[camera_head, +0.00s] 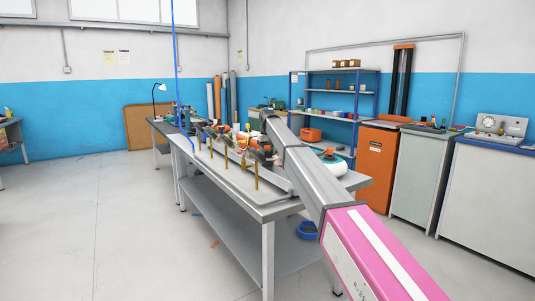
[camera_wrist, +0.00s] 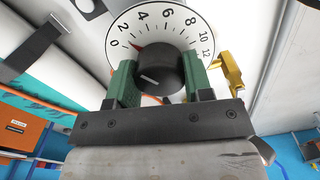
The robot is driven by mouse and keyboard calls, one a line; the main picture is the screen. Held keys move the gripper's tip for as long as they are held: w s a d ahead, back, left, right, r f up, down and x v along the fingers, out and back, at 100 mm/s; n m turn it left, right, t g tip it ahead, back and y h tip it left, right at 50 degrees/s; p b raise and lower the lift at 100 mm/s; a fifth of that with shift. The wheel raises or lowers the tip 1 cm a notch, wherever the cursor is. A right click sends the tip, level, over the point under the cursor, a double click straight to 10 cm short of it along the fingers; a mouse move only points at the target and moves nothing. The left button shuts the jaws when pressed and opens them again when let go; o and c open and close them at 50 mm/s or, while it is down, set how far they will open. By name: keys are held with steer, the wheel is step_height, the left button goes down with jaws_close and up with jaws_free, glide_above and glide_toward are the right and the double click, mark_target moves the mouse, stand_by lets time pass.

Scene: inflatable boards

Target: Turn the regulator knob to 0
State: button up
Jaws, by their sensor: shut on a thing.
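In the wrist view, the black regulator knob (camera_wrist: 155,75) sits in front of a white round dial (camera_wrist: 180,30) numbered 0 to 12. A small red pointer tip shows at the dial's low end, between 0 and 2 and nearer 0; its exact reading is hard to tell. A pale line on the knob's face slants toward the lower left. The green jaws of my gripper (camera_wrist: 158,72) are on both sides of the knob, shut on it. In the head view, my arm reaches over the workbench (camera_head: 225,179), and my gripper and the knob cannot be made out.
Upright clamps with yellow rods (camera_head: 256,178) line the bench's near side. A white thing with an orange and teal part (camera_head: 330,158) lies at its right end. A yellow fitting (camera_wrist: 230,70) is close to the right jaw. The floor (camera_head: 90,215) at left is clear.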

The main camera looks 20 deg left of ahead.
mark_target(267, 151)
steer(key=shift+n, duration=1.1)
steer(key=o, duration=0.9)
steer(key=shift+r, duration=0.1)
step_height(267, 151, up, 10)
steer(key=shift+f, duration=0.2)
steer(key=shift+r, duration=0.5)
steer(key=shift+s, duration=0.1)
